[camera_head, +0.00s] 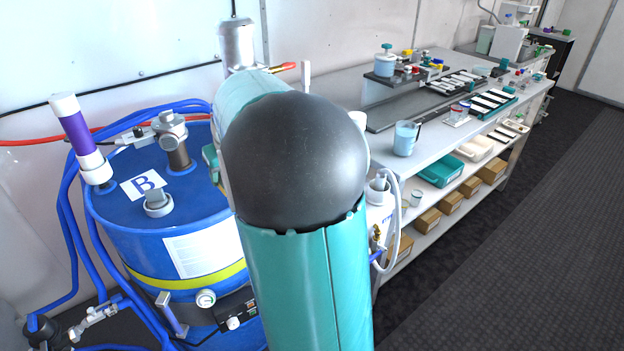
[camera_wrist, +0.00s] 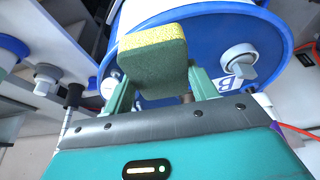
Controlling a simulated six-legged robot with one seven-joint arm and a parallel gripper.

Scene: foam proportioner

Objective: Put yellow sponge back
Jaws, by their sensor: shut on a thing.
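The yellow sponge (camera_wrist: 155,55) shows in the wrist view, with a yellow face and a dark green side. My gripper (camera_wrist: 163,88) is shut on it, one teal finger on each side. Behind the sponge in the wrist view is the blue drum (camera_wrist: 262,55) with its label B. In the head view my arm covers the middle, and neither the gripper nor the sponge can be seen there.
The blue drum (camera_head: 120,215) stands at the left in the head view, with blue hoses and valves. A long bench (camera_head: 440,130) with bottles, racks and a jug (camera_head: 406,138) runs along the wall. Its lower shelf holds trays and boxes. The dark floor at the right is clear.

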